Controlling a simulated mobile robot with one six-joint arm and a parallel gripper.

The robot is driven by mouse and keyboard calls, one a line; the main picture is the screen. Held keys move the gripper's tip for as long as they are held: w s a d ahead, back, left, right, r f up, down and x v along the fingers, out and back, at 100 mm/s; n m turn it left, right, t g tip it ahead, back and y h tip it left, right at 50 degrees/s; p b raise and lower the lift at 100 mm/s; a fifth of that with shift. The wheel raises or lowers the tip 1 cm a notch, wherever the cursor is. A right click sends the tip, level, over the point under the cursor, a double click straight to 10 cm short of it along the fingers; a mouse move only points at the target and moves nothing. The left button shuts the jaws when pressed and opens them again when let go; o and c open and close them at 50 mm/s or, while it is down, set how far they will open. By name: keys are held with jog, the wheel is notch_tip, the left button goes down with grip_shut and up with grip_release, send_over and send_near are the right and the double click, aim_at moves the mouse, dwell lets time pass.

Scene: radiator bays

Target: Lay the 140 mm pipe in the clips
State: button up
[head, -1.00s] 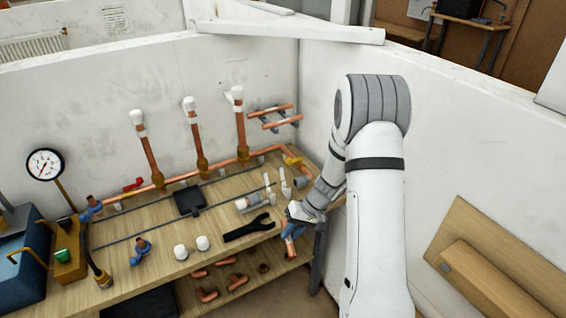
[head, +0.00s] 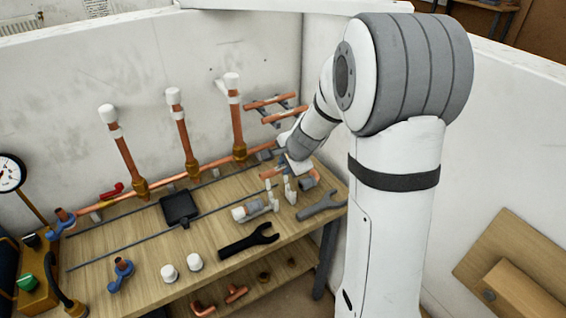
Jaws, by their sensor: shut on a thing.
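My gripper (head: 288,168) is at the back right corner of the bench, low over the bench top. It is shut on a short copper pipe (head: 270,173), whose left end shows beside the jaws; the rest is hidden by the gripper. Two pale upright pieces (head: 289,190) stand just in front of the gripper. They look like clips, but I cannot tell for certain. I cannot see whether the pipe touches them. A grey collar with a copper end (head: 308,182) lies just to the right.
A long copper run (head: 205,165) with three capped risers lines the back wall. Two pipes (head: 272,101) rest on a wall rack above my gripper.

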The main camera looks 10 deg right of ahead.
notch_tip(320, 180, down, 6)
jog(key=b, duration=0.6)
jog(key=shift+f, duration=0.25)
jog(key=shift+f, duration=0.1)
dwell(1.3)
jog(key=shift+f+b, duration=0.55)
jog(key=shift+b, duration=0.05)
jog(key=shift+f, duration=0.25)
jog(key=shift+f+b, duration=1.1)
jog(key=shift+b, duration=0.25)
jog(key=o, duration=0.9)
